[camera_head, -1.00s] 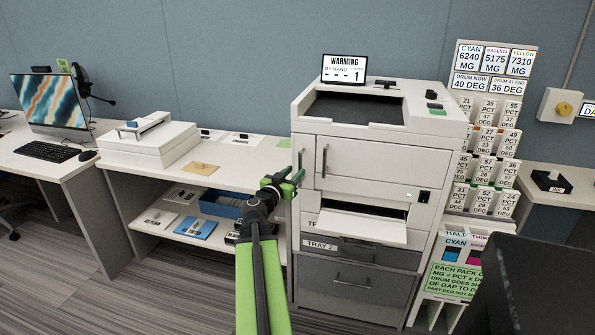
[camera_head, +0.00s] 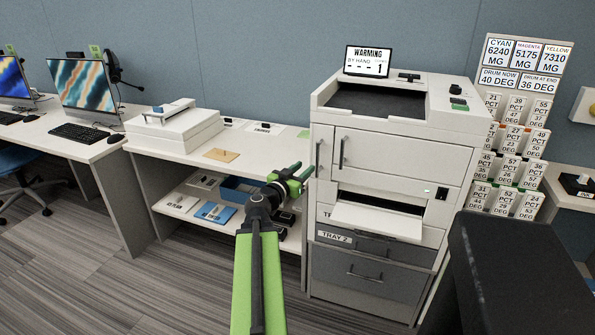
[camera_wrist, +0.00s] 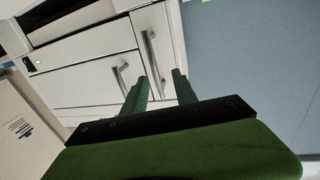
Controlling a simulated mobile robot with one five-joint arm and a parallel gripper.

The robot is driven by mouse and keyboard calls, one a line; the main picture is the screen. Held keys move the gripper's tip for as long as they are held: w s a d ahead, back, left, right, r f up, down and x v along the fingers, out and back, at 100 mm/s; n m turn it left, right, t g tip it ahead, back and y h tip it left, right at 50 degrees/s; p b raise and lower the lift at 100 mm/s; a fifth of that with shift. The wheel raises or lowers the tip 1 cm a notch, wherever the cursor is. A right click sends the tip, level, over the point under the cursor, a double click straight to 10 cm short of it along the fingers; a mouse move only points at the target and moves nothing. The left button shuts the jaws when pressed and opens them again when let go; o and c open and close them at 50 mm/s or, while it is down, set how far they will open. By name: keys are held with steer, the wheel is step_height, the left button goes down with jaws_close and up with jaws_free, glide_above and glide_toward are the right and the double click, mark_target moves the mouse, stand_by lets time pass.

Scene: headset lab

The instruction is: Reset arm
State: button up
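My gripper (camera_head: 302,176) is on my green arm in the middle of the head view, in front of the left edge of the white printer (camera_head: 390,150). In the wrist view its two green fingers (camera_wrist: 160,88) stand apart with nothing between them, so it is open and empty. The printer's two door handles (camera_wrist: 135,65) show beyond the fingers, and the gripper appears apart from them. The printer's screen (camera_head: 368,61) reads "WARMING BY HAND".
A desk (camera_head: 262,171) left of the printer holds a white device (camera_head: 175,128) and a tan pad (camera_head: 221,155). Its lower shelf holds a blue tray (camera_head: 240,188). A label board (camera_head: 520,110) stands at right. A dark block (camera_head: 520,270) fills the lower right. Open floor (camera_head: 130,290) lies at left.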

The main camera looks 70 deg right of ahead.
steer(key=shift+s+d, duration=0.2)
steer(key=shift+s, duration=0.1)
steer(key=shift+w, duration=0.1)
